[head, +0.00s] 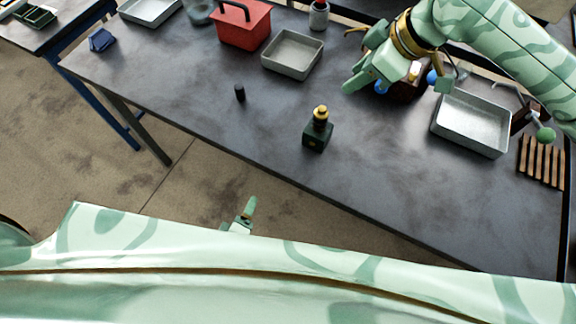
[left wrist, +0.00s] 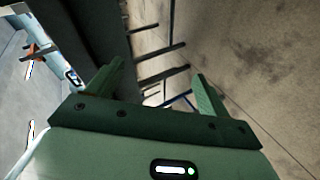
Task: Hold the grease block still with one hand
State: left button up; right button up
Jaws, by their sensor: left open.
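A small dark green block-like body with a gold neck and cap (head: 317,134) stands upright near the table's front edge in the head view. It is the likeliest grease block, but I cannot be sure. My right gripper (head: 380,72) is above the back right of the table, apart from it; its jaw gap is not clear. My left gripper (head: 243,215) shows only partly below the front edge, mostly hidden by my own body. In the left wrist view the left gripper (left wrist: 158,88) is open, with nothing between its fingers.
A grey tray (head: 291,31) and red toolbox (head: 243,27) stand at the back. Another tray (head: 441,122) and a wooden slatted rack (head: 541,160) are at right. A small black cylinder (head: 239,93) stands left of the block. A brown object (head: 408,90) is partly hidden beneath the right gripper.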

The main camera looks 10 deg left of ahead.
pick_arm(q)
jog(key=w+d+r+n+t+y, duration=0.15)
jog(key=w+r+n, duration=0.35)
jog(key=r+n, duration=0.55)
jog(key=n+h, duration=0.5)
jog(key=n, duration=0.4)
send_near(318, 134)
jog(key=shift+g, duration=0.55)
jog(key=x, duration=0.8)
jog(key=a+x, duration=0.1)
jog(key=x, duration=0.3)
jog(key=shift+w+d+f, duration=0.15)
jog(key=shift+w+f, duration=0.1)
jog(key=shift+f, duration=0.3)
jog(key=c, duration=1.4)
jog(key=shift+o, duration=0.2)
